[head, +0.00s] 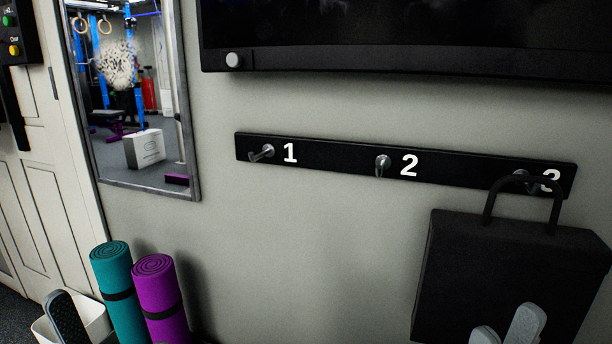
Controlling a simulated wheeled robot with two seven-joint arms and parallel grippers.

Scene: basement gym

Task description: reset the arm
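My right gripper (505,329) shows at the bottom right, in front of a black bag (490,265). Its two light grey fingertips stand a little apart, with nothing seen between them; the rest is below the frame. The bag hangs at the right end of a black hook rail (335,160), its handle loop (488,205) up at the hook by number 3.
Hooks 1 (262,153) and 2 (382,165) are bare. A teal rolled mat (118,285) and a purple one (158,295) stand by a white bin (45,332). A mirror (140,90) and a black screen (400,55) hang above. The wall below hook 2 is clear.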

